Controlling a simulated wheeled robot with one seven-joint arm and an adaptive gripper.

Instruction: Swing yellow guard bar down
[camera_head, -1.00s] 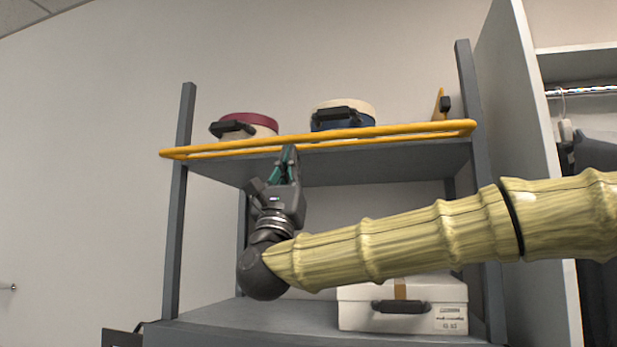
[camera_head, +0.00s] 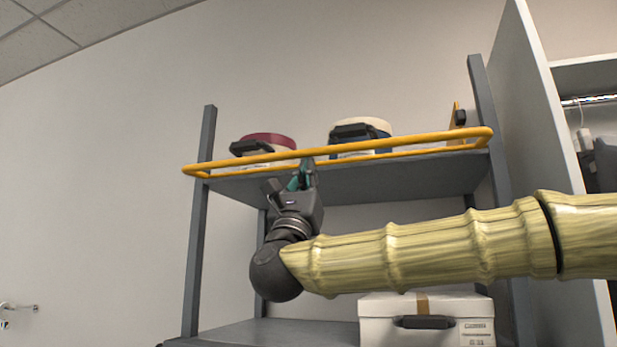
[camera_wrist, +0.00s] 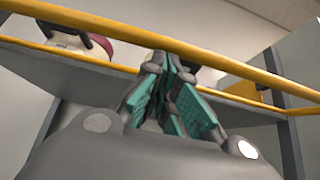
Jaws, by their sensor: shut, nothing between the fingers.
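The yellow guard bar (camera_head: 390,143) is a long frame running across the front of the upper shelf, level with the bins and sloping slightly in the picture. It also crosses the top of the wrist view (camera_wrist: 110,28). My gripper (camera_head: 305,168) is at the bar's left-middle part, pointing up, with its fingers shut and empty. In the wrist view, the teal-padded fingertips (camera_wrist: 170,62) are just below the bar's front rail. Whether they touch it I cannot tell.
The upper shelf (camera_head: 420,172) carries a red-lidded bin (camera_head: 268,140) and a blue bin with a cream lid (camera_head: 365,128). A white box (camera_head: 385,325) stands on the lower shelf. Grey posts (camera_head: 197,240) flank the unit; a tall pale panel (camera_head: 535,110) stands at right.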

